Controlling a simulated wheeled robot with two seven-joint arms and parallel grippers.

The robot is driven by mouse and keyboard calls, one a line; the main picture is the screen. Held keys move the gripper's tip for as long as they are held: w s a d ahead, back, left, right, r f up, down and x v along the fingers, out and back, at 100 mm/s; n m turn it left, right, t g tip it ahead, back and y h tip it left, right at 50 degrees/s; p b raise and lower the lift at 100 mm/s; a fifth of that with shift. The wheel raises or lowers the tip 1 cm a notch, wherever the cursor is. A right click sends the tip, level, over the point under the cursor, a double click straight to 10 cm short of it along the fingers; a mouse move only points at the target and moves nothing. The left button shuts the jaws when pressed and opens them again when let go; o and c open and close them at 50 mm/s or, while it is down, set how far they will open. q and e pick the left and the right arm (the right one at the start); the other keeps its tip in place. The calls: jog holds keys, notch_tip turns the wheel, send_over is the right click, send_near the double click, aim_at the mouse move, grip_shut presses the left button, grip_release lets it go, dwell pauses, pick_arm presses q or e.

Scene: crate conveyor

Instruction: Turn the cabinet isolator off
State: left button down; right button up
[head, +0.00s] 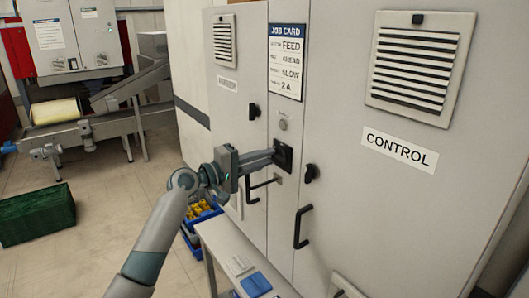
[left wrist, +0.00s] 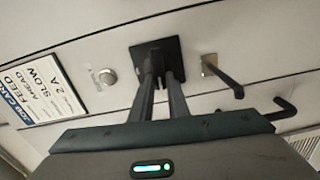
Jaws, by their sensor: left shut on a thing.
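The cabinet isolator is a small black square plate (head: 287,152) with a knob, on the narrow panel between two cabinet doors, below a round grey button (head: 283,125). In the left wrist view, the isolator plate (left wrist: 173,48) is at the top centre. My left gripper (head: 270,157) reaches it from the left. Its two fingers (left wrist: 158,76) are shut on the isolator's knob, seen close up in the left wrist view. The fingertips hide most of the knob, so its angle is hard to tell. My right gripper is not in view.
A job card (head: 286,62) is above the isolator. Black door handles (head: 303,227) and a black door latch (head: 311,173) stick out nearby. A white table (head: 222,246) stands below, with blue bins (head: 190,238) behind it. Open floor lies left, with a green crate (head: 37,213).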

pick_arm(q)
jog(key=shift+f+n, duration=0.1)
jog(key=shift+n, duration=0.4)
jog(key=c, duration=1.7)
grip_release()
jog(key=shift+a, duration=0.1)
jog(key=shift+s+a+f, duration=0.1)
jog(key=shift+s+a, duration=0.25)
jog(key=shift+a, duration=0.15)
jog(key=shift+b+v, duration=3.35)
jog(key=shift+v, duration=4.7)
